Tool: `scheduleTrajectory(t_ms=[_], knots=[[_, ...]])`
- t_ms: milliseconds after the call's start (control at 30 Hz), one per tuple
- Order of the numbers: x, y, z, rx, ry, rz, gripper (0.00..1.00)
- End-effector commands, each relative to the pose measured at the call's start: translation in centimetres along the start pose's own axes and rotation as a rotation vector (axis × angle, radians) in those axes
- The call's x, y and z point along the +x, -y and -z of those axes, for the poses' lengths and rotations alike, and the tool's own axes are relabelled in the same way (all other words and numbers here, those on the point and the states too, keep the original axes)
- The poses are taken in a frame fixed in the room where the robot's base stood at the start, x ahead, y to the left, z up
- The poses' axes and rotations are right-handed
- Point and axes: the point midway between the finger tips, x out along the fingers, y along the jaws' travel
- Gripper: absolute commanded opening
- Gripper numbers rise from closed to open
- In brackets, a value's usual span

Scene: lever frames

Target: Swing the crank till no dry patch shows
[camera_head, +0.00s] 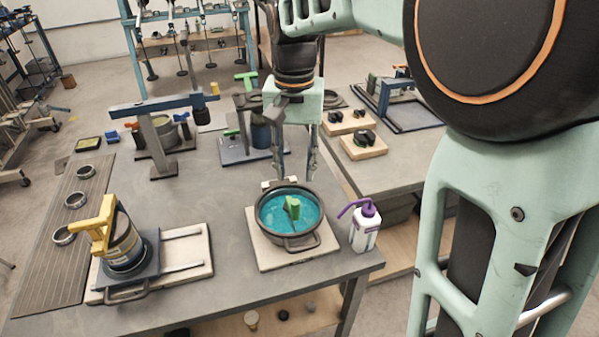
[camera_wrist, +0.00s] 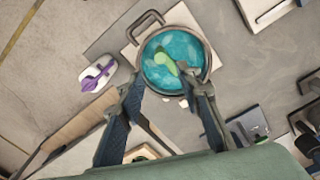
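A dark round pot (camera_head: 274,238) with side handles stands on a pale board near the front of the table. It holds teal material with a green crank grip (camera_head: 292,207) rising from the middle. In the wrist view the pot (camera_wrist: 143,28) shows paler patches in the teal (camera_wrist: 187,47) around the green grip (camera_wrist: 166,63). I cannot tell whether these are dry. My gripper (camera_head: 297,174) points down above the pot's far side, its fingers apart and nothing between them. The wrist view also shows the open gripper (camera_wrist: 165,89), its tips short of the grip.
A white bottle with a purple spout (camera_head: 364,226) stands close right of the pot. A can with a yellow handle (camera_head: 104,224) sits on a board at left. A blue-armed stand (camera_head: 165,104) and a green-handled device (camera_head: 262,132) stand behind. Table between can and pot is clear.

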Motion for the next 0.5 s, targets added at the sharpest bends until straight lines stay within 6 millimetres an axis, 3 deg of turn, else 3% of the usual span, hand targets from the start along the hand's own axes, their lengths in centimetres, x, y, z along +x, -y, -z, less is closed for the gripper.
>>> scheduleTrajectory(t_ms=[500], knots=[[8.5,0.0,-0.1,-0.002,0.003,-0.003,0.32]])
